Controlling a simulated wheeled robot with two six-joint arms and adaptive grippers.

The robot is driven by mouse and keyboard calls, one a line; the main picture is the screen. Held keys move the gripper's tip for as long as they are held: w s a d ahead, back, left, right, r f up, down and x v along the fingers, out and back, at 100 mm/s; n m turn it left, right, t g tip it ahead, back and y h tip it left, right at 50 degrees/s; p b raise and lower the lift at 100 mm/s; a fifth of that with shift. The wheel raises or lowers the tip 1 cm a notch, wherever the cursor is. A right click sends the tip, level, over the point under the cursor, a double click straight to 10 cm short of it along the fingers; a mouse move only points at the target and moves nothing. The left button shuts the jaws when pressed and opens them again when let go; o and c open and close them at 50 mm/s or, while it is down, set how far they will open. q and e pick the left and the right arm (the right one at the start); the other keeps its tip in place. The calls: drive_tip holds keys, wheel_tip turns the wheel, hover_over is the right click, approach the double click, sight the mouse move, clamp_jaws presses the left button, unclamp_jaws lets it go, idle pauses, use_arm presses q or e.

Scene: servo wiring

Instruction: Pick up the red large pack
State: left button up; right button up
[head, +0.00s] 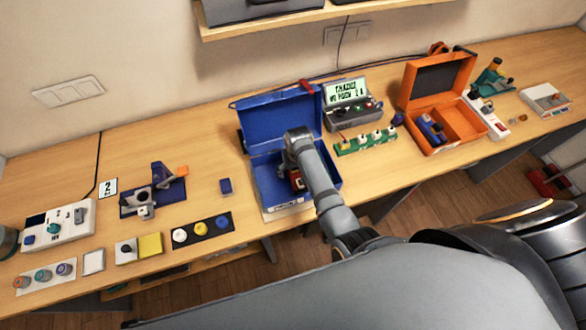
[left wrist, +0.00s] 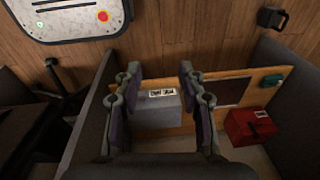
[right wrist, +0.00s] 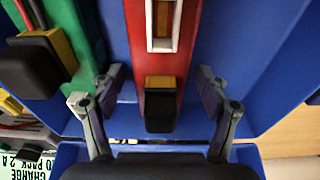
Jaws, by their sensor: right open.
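A blue case (head: 275,118) with its lid up stands at the middle of the workbench. Inside it, in the right wrist view, lies a red pack (right wrist: 163,73) with a pale-framed window and a yellow and black connector end. In the head view a bit of red pack (head: 297,181) shows beside my right arm, which hides most of the case's inside. My right gripper (right wrist: 155,95) is open, with its fingers on either side of the red pack and no clear contact. My left gripper (left wrist: 158,85) is open and empty, away from the bench in the left wrist view.
A green pack (right wrist: 72,35) with a black and yellow plug (right wrist: 40,60) lies left of the red pack. A display unit (head: 350,100), a green terminal strip (head: 365,142) and an orange case (head: 440,83) stand right of the blue case. A small blue block (head: 225,186) lies to its left.

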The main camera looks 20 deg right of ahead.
drive_tip(key=shift+s+r, duration=0.15)
drive_tip(key=shift+s, duration=0.15)
drive_tip(key=shift+c, duration=0.7)
drive_tip(key=shift+s+r, duration=0.25)
drive_tip(key=shift+s, duration=0.2)
drive_tip(key=c, duration=0.7)
drive_tip(key=shift+w, duration=0.15)
drive_tip(key=shift+c, duration=1.3)
drive_tip(key=shift+f, duration=0.15)
drive_tip(key=c, duration=0.5)
use_arm(q)
drive_tip(key=shift+s, duration=0.55)
